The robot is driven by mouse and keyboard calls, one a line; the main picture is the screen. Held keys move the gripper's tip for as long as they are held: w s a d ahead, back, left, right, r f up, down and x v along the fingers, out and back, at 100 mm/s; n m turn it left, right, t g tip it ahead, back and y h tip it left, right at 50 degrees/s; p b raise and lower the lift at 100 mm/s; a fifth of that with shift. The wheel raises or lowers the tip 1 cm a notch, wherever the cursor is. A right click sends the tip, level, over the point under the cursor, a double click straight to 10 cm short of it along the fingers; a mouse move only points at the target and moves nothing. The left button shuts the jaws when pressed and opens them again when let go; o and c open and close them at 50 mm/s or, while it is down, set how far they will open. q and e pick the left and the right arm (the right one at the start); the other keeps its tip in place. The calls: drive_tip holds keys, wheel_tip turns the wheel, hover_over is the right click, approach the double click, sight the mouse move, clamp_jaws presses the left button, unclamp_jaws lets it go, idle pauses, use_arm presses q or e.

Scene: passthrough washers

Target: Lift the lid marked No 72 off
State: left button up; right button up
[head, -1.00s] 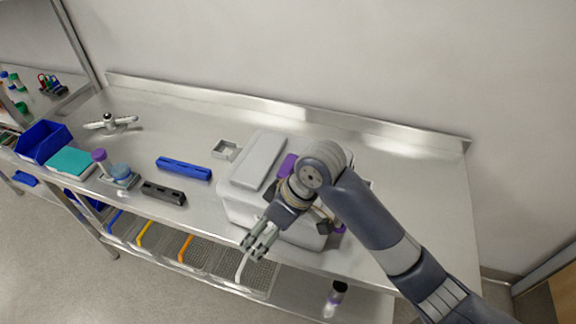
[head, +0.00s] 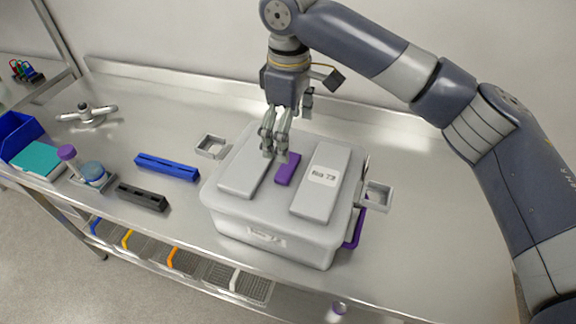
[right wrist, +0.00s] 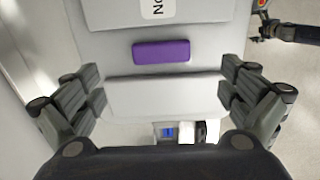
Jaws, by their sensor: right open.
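A pale grey box (head: 270,222) stands on the steel bench with two raised lid panels on top. The right lid (head: 318,195) bears a label reading "No" and a number like 73, its last digit hard to read; in the right wrist view the label is partly cut off (right wrist: 158,8). The left lid (head: 240,172) shows no label. A purple bar (head: 288,168) lies between them and shows in the right wrist view (right wrist: 161,51). My right gripper (head: 272,148) is open and empty above the left lid's back end, its fingers apart on either side in the right wrist view (right wrist: 158,100).
Square grey frames stand left (head: 212,146) and right (head: 377,196) of the box. A blue bar (head: 167,167), a black rack (head: 142,197) and a purple-capped tube (head: 68,158) stand to the left. The bench is clear at right.

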sight(288, 166)
wheel_tip(288, 166, down, 4)
drive_tip(key=shift+s+r+p, duration=0.1)
drive_tip(key=shift+r+p, duration=0.1)
drive_tip(key=shift+p, duration=0.15)
wheel_tip(288, 166, down, 5)
drive_tip(key=shift+a+r+p, duration=0.1)
drive_tip(key=shift+p, duration=1.05)
drive_tip(key=shift+f, duration=0.5)
use_arm(q)
wheel_tip(288, 166, up, 3)
drive_tip(key=shift+s+r, duration=0.15)
drive_tip(key=shift+s, duration=0.25)
use_arm(e)
drive_tip(key=c, duration=1.8)
